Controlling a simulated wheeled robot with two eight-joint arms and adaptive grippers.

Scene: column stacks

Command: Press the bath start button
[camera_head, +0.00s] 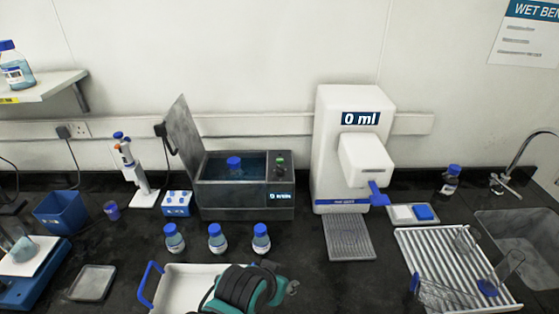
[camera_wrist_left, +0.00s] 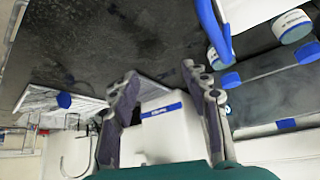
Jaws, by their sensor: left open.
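The bath (camera_head: 245,213) is a dark grey box with a hinged lid (camera_head: 183,130) standing open. Water and a blue-capped bottle (camera_head: 234,165) show inside it. A small green button (camera_head: 280,160) sits on the dark panel at its right end, above a lit display (camera_head: 280,196). My left gripper (camera_head: 281,277) is at the bottom middle of the head view, in front of the bath and apart from it. In the left wrist view its two fingers (camera_wrist_left: 160,72) are spread with nothing between them. My right gripper is not in view.
Several blue-capped bottles (camera_head: 217,239) stand in front of the bath. A white tote (camera_head: 180,285) with blue handles lies beside my left arm. A white dispenser (camera_head: 352,105) reading 0 ml stands right of the bath. A drying rack (camera_head: 425,245) and sink are further right.

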